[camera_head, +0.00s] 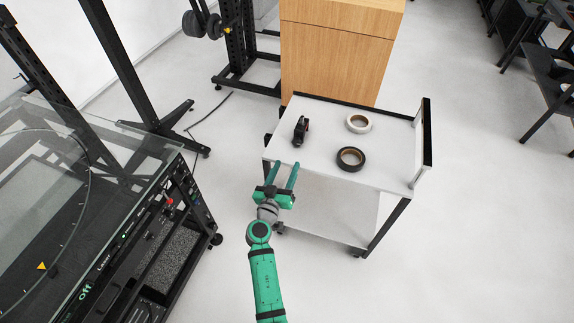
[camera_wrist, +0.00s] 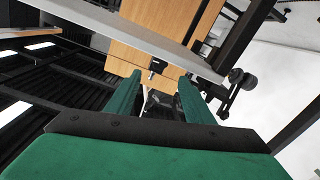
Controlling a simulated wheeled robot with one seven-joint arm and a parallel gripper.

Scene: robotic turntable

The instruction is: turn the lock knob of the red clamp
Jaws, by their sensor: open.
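No clearly red clamp shows in either view. A small dark clamp-like object (camera_head: 301,130) with a trace of red stands at the left of the white cart top (camera_head: 395,165). It is too small to tell whether it is the red clamp, and its knob cannot be made out. My green gripper (camera_head: 284,174) is open and empty, just in front of the cart's left front corner, apart from the object. In the wrist view, my gripper (camera_wrist: 160,92) shows both fingers spread with nothing held between them.
A white tape roll (camera_head: 359,123) and a black tape roll (camera_head: 351,158) lie on the cart. A wooden cabinet (camera_head: 335,50) stands behind it. The glass-topped turntable (camera_head: 125,150) with a red button (camera_head: 170,201) is at left. Open floor lies right of the cart.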

